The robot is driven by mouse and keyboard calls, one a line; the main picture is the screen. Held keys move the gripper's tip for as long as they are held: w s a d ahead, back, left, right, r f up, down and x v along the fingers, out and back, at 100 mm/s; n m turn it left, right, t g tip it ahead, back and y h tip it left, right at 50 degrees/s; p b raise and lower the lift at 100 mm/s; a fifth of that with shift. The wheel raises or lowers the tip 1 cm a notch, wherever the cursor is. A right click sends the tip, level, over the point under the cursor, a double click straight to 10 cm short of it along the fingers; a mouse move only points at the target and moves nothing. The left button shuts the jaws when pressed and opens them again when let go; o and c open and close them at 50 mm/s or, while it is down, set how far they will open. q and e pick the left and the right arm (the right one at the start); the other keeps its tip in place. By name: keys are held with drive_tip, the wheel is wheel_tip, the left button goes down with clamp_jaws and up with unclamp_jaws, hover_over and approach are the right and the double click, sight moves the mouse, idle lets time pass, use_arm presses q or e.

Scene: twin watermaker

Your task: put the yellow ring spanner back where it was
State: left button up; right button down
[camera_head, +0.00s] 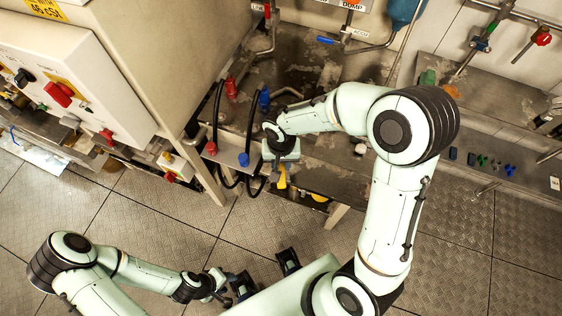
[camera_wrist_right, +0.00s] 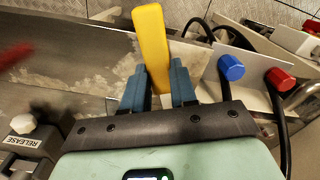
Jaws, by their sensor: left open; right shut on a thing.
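The yellow ring spanner shows as a flat yellow bar in the right wrist view (camera_wrist_right: 151,42), standing up between the fingers. My right gripper (camera_wrist_right: 158,88) is shut on it. In the head view, the right gripper (camera_head: 281,163) is at the edge of the worn metal bench (camera_head: 325,180), with a short yellow piece of the spanner (camera_head: 282,178) below it. The spanner's ring end cannot be made out. My left gripper (camera_head: 224,285) is open and empty, low over the floor, far from the spanner.
Black hoses with a red cap (camera_head: 211,148) and a blue cap (camera_head: 244,159) stand just left of the right gripper. A white control box (camera_head: 70,80) is at the left. Small plugs (camera_head: 482,160) lie on the right. A RELEASE clamp (camera_wrist_right: 30,140) is near the right gripper.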

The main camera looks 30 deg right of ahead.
sight(281, 165)
use_arm(q)
drive_tip(key=shift+f, duration=0.1)
use_arm(e)
drive_tip(key=shift+f, duration=0.2)
drive_tip(key=c, duration=0.9)
unclamp_jaws()
drive_tip(key=shift+r, duration=0.1)
use_arm(q)
drive_tip(key=shift+s, duration=0.1)
use_arm(e)
drive_tip(key=shift+r, duration=0.35)
use_arm(q)
drive_tip(key=shift+w+r+p, duration=0.5)
drive_tip(key=shift+r+p, duration=0.2)
drive_tip(key=shift+r, duration=0.2)
use_arm(e)
wheel_tip(281, 165, up, 12)
drive_tip(key=shift+f, duration=0.2)
